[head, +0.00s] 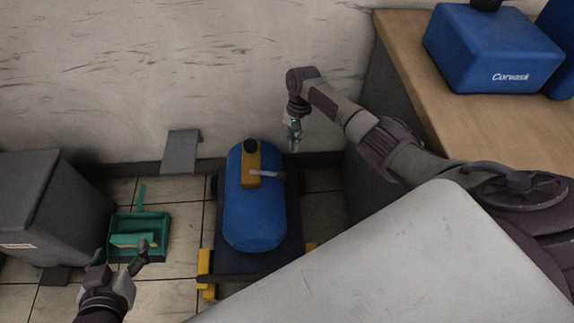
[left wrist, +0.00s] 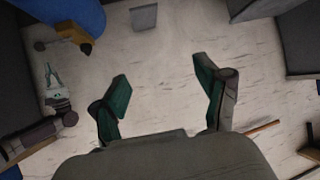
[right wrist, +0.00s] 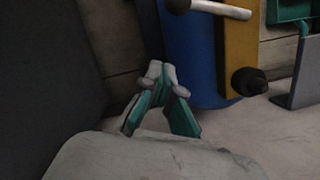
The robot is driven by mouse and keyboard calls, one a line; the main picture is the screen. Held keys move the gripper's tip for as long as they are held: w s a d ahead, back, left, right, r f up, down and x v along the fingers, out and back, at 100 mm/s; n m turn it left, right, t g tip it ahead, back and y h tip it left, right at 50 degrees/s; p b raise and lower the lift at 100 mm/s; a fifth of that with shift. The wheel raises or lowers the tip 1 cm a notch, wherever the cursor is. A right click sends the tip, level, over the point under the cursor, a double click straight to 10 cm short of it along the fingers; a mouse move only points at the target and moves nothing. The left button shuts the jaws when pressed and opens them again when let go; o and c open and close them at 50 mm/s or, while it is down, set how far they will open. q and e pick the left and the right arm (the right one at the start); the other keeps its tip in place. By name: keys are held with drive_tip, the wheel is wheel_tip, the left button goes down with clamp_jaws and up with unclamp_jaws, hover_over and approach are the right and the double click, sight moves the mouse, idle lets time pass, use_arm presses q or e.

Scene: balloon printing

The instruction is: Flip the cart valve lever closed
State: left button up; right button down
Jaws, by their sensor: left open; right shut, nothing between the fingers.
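A blue tank (head: 253,215) lies on a dark cart (head: 290,240). A yellow valve block (head: 250,165) with a black knob (head: 250,145) sits on its wall end. A pale lever (head: 268,174) sticks out from the block to the right, across the tank. The right wrist view shows the lever (right wrist: 222,10), the block (right wrist: 238,50) and the tank (right wrist: 190,50). My right gripper (head: 294,146) points down right of the tank, shut and empty, apart from the lever; its fingertips show in the right wrist view (right wrist: 161,70). My left gripper (head: 121,256) is open and empty at lower left (left wrist: 165,92).
A green dustpan (head: 155,222) lies on the tiles left of the cart, beside my left gripper. A dark grey bin (head: 45,205) stands further left. A wooden-topped counter (head: 420,85) with a blue Corvask box (head: 490,55) stands at right. A wall runs behind the cart.

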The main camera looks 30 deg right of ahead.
sight(267, 173)
use_arm(q)
drive_tip(key=w+d+r+t+h+b, duration=0.1)
drive_tip(key=w+r+t, duration=0.2)
drive_tip(key=r, duration=0.3)
drive_tip(key=shift+d+t, duration=0.35)
drive_tip(key=shift+t, duration=0.25)
use_arm(e)
drive_tip(key=s+a+f, duration=0.3)
drive_tip(key=a, duration=0.1)
drive_tip(key=shift+f, duration=0.4)
